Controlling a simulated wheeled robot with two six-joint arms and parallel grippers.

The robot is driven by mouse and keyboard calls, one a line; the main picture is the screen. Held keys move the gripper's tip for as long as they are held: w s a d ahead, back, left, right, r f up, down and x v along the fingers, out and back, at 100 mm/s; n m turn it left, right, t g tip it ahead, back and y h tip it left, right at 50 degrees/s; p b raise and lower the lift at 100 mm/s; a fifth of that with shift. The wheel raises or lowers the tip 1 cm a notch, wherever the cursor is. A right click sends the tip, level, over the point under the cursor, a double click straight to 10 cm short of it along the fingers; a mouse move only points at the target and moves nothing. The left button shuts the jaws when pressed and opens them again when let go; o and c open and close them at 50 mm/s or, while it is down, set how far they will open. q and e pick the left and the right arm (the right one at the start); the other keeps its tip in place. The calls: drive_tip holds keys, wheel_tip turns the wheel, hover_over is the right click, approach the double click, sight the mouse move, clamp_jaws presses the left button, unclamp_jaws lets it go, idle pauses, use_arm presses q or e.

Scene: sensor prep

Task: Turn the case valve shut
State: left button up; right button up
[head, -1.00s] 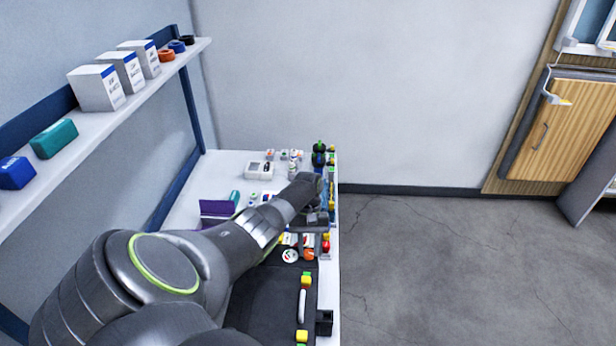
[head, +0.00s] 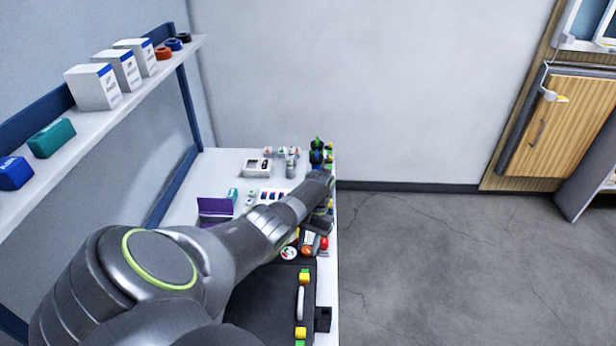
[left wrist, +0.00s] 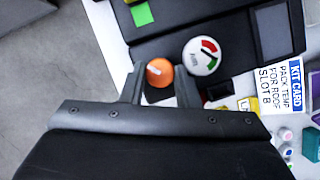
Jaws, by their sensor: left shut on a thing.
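The case valve is a round orange knob (left wrist: 160,72) with a white mark, on the black case (left wrist: 165,22). In the left wrist view my left gripper (left wrist: 160,84) has one finger on each side of the knob and is shut on it. A round white gauge (left wrist: 202,56) with green and red bands sits right beside the knob. In the head view my left gripper (head: 311,240) is at the knob (head: 307,251), and my arm hides part of the area. The gauge (head: 289,253) and the dark case (head: 265,300) also show there. My right gripper is not in view.
The white bench (head: 235,165) holds a purple box (head: 214,211), a white device (head: 257,168) and several small bottles. A kit card (left wrist: 279,82) lies beside the case. A shelf with white boxes (head: 93,87) runs along the left. Open floor lies right.

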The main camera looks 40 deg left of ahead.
use_arm(q)
drive_tip(key=o, duration=1)
drive_tip(key=shift+c, duration=0.2)
drive_tip(key=shift+w+r, duration=0.1)
drive_tip(key=v, duration=1.7)
drive_tip(key=shift+r, duration=0.15)
